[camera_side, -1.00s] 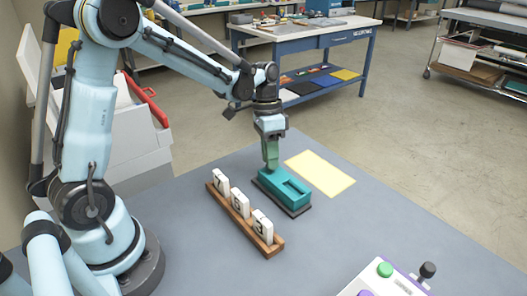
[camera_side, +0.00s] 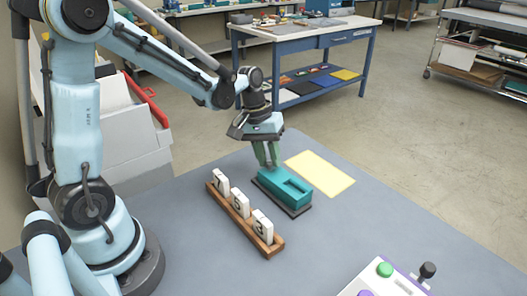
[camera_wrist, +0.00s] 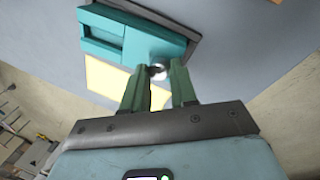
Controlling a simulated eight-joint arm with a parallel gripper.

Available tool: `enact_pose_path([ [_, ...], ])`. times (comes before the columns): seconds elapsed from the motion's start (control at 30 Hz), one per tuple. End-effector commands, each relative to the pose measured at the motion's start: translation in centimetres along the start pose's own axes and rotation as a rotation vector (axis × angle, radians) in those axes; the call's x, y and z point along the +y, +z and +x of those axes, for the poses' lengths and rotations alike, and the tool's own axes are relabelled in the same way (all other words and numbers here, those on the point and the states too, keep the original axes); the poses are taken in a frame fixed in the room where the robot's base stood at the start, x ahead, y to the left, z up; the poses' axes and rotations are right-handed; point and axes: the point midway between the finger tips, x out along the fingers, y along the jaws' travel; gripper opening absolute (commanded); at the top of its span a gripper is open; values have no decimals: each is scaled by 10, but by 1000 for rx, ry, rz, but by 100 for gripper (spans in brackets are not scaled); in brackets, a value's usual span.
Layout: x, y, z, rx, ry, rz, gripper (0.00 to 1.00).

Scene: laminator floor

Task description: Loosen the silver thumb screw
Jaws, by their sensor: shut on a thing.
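The silver thumb screw (camera_wrist: 157,72) shows in the wrist view as a small shiny round knob at the end of the teal block. The teal block (camera_side: 299,194) sits on a dark base plate on the grey table; it also shows in the wrist view (camera_wrist: 122,33). My gripper (camera_side: 269,163) has green fingers that point down at the far left end of the block. In the wrist view my gripper (camera_wrist: 160,80) has its fingertips on both sides of the screw, shut on it. In the side view the screw is hidden by the fingers.
A wooden rack (camera_side: 245,228) with white numbered tiles stands left of the block. A pale yellow sheet (camera_side: 320,173) lies behind it. A control box (camera_side: 385,284) with a green button and dark knob is at the front right. Bare table lies between.

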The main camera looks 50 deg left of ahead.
Motion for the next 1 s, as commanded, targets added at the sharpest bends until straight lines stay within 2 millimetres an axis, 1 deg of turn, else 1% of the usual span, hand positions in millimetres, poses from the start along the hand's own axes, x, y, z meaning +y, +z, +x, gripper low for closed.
enact_pose_path([
  [0.2,1,2,0,47,0,-193,0],
  [0.5,1,3,0,97,0,-408,0],
  [0.7,2,4,0,118,0,-495,0],
  [1.0,2,4,0,130,0,-546,0],
])
